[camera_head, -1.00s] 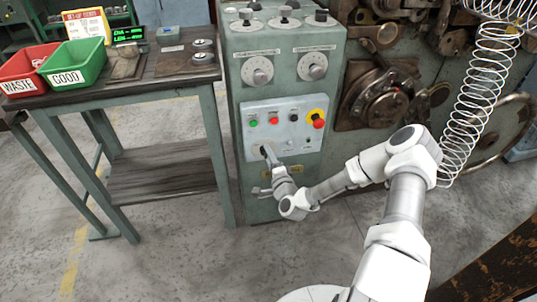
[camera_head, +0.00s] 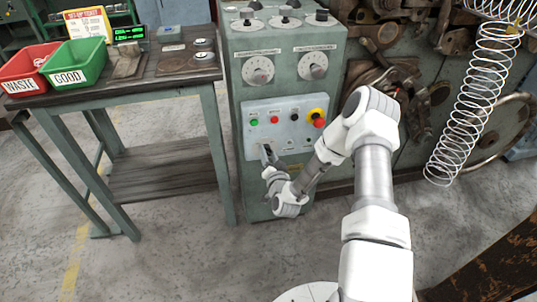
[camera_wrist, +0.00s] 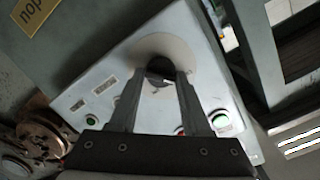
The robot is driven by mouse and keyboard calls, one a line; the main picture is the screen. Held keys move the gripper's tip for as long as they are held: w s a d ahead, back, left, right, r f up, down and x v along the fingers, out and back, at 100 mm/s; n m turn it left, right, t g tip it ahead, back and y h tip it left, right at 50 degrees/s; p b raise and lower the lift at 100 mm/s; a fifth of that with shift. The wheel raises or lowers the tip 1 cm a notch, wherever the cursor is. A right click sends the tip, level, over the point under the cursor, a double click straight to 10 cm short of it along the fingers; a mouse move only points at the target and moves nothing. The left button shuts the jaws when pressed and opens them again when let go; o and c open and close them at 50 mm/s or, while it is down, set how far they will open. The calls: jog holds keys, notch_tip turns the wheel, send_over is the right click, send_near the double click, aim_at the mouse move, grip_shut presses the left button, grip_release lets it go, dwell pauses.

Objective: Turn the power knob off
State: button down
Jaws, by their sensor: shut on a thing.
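The light control panel (camera_head: 289,137) is on the front of the green cabinet. My gripper (camera_head: 266,151) is at the panel's lower left, with its fingertips at the panel face. In the wrist view, my gripper (camera_wrist: 161,80) has its two fingers closed on the dark power knob (camera_wrist: 158,70), one finger on each side. A pale round plate (camera_wrist: 167,46) surrounds the knob. The fingers hide most of the knob, so its exact setting is not clear. In the head view the knob is hidden by the gripper.
A red button on yellow (camera_head: 319,120) and small buttons sit above the gripper. Dials (camera_head: 258,70) are higher on the cabinet. A bench (camera_head: 170,165) with green and red bins stands left. The coiling machine and a hanging spring (camera_head: 476,95) are at right.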

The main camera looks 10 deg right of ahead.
jog(key=shift+a+r+n, duration=0.1)
jog(key=shift+r+n, duration=0.05)
jog(key=shift+n, duration=0.45)
jog(key=shift+c, duration=2)
grip_release()
jog(key=s+r+p, duration=0.2)
jog(key=s, duration=1.5)
jog(key=shift+s+p, duration=0.15)
jog(key=shift+p, duration=0.2)
